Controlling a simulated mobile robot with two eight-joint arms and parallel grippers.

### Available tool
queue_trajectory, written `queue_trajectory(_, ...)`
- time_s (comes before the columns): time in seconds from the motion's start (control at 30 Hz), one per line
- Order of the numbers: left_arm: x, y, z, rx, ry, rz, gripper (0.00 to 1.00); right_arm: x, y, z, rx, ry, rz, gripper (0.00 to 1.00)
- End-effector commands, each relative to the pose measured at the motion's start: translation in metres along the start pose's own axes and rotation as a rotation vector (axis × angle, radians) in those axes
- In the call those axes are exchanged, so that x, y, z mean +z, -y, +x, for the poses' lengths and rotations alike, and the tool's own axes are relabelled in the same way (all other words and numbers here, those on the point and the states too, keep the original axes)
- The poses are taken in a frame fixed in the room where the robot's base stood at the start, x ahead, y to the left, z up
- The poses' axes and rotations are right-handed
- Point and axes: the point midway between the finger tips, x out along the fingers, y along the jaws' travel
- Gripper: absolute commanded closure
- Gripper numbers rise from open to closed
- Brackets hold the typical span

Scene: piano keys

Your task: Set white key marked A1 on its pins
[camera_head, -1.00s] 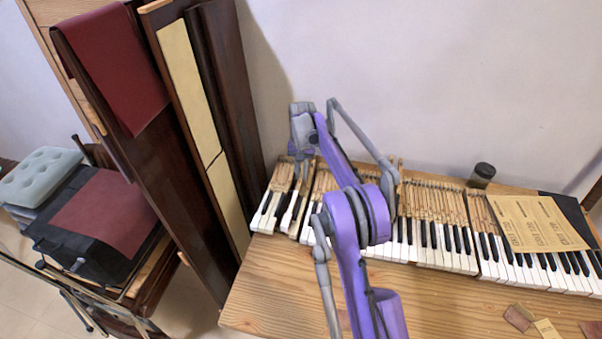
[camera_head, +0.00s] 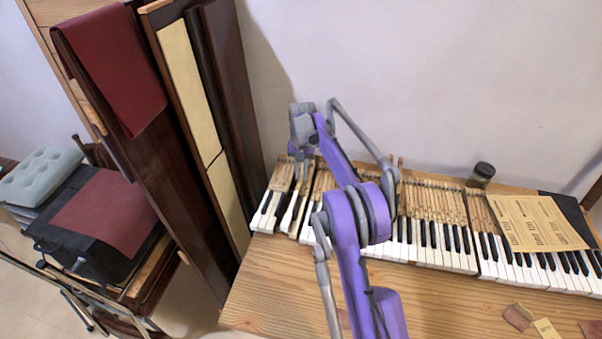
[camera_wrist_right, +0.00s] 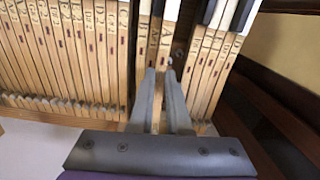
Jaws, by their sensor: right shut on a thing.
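My right gripper (camera_wrist_right: 160,74) is shut on the wooden stick of a key (camera_wrist_right: 156,48) whose pencilled mark looks like A1 in the right wrist view. The fingers stand on either side of the stick. The held key lies in line with its neighbours, beside a dark gap (camera_wrist_right: 180,47) on its right. I cannot tell whether it sits down on its pins. In the head view my right gripper (camera_head: 301,166) is over the left end of the keyboard (camera_head: 440,259). My left gripper is not in view.
Marked key sticks (camera_wrist_right: 72,50) stand close on the left, and several more (camera_wrist_right: 208,68) on the right. A dark jar (camera_head: 481,174) and a printed sheet (camera_head: 535,222) lie to the right. Tall wooden panels (camera_head: 225,80) lean left of the table (camera_head: 275,280). The table front is mostly clear.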

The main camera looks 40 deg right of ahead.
Motion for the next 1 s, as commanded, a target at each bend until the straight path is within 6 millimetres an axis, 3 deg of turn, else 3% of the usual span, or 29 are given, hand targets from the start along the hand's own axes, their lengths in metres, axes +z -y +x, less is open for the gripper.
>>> queue_trajectory(1.0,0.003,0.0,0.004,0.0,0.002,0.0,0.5,0.0,0.0,0.01,0.0,0.0,0.0,1.0)
